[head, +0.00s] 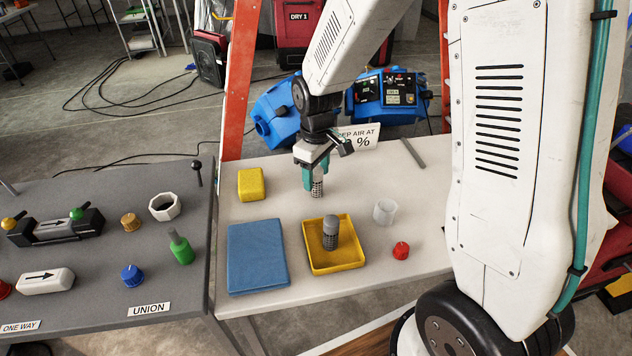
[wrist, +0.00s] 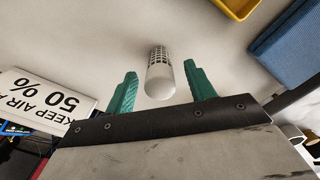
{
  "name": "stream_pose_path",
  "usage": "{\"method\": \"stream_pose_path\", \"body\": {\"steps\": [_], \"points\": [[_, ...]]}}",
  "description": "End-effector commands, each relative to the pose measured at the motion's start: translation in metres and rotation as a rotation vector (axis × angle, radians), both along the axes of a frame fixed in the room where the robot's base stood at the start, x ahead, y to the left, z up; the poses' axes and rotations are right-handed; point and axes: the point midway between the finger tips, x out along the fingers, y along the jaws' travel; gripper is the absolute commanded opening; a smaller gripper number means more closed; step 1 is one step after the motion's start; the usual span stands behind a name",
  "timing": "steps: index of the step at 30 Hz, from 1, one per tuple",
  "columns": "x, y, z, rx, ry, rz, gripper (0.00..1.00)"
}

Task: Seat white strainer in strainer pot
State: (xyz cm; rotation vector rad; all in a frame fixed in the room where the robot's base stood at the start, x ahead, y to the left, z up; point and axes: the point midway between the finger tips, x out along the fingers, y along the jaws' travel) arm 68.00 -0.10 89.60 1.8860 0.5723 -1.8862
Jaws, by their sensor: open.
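The white strainer (wrist: 159,72), with a plain white end and a dark mesh end, shows between my fingers in the wrist view. In the head view its mesh part (head: 317,187) shows just below my fingertips, seemingly upright on the white table; its top is hidden by the fingers. My gripper (head: 312,180) is open above the back of the table, its green fingers (wrist: 163,75) on either side of the strainer with gaps showing. A translucent white cup (head: 385,211), which looks like the strainer pot, stands open to the right and nearer the front.
A grey-topped strainer (head: 331,233) stands in a yellow tray (head: 347,268). A blue cloth (head: 258,257), yellow sponge (head: 251,185) and red knob (head: 401,250) lie around it. A sign (head: 360,137) and grey rod (head: 412,153) are at the back.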

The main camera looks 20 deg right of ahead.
Motion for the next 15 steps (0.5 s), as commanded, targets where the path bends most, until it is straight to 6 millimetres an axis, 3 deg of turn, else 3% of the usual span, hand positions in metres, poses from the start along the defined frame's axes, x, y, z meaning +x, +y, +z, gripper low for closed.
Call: {"method": "stream_pose_path", "body": {"steps": [2,7,15], "points": [[0.0001,-0.0001,0.0002,0.000,0.000,0.000,0.52],[0.0000,-0.0001,0.0004,0.000,0.000,0.000,0.06],[0.0001,0.0001,0.0009,0.000,0.000,0.000,0.06]]}}
